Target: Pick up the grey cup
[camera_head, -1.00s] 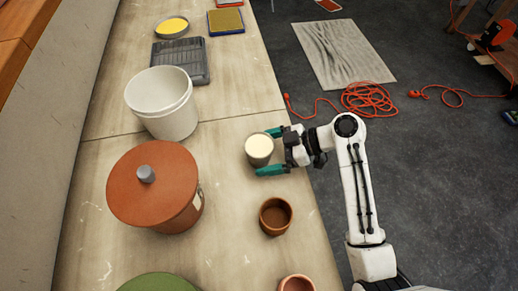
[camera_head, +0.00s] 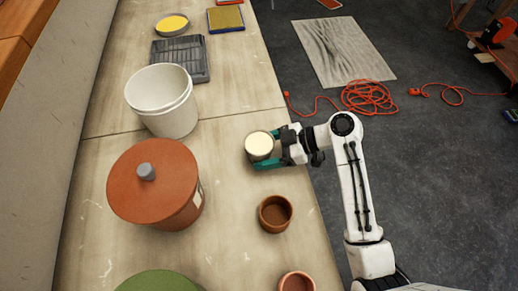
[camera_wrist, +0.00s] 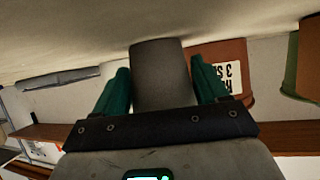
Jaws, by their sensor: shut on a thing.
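The grey cup (camera_head: 259,147) stands on the bench top near its right edge, with a cream-coloured top or inside showing in the head view. My gripper (camera_head: 262,149) reaches in from the right, its green fingers on either side of the cup and closed on it. In the wrist view the grey cup (camera_wrist: 162,78) sits between the two green fingers of my gripper (camera_wrist: 162,92). The cup appears upright, and I cannot tell any gap under it.
A brown cup (camera_head: 275,213) stands nearby and a terracotta pot (camera_head: 297,283) further forward. A lidded terracotta canister (camera_head: 155,190) and a white bucket (camera_head: 162,100) stand to the left. A grey tray (camera_head: 180,60) lies behind. Bare bench lies around the grey cup.

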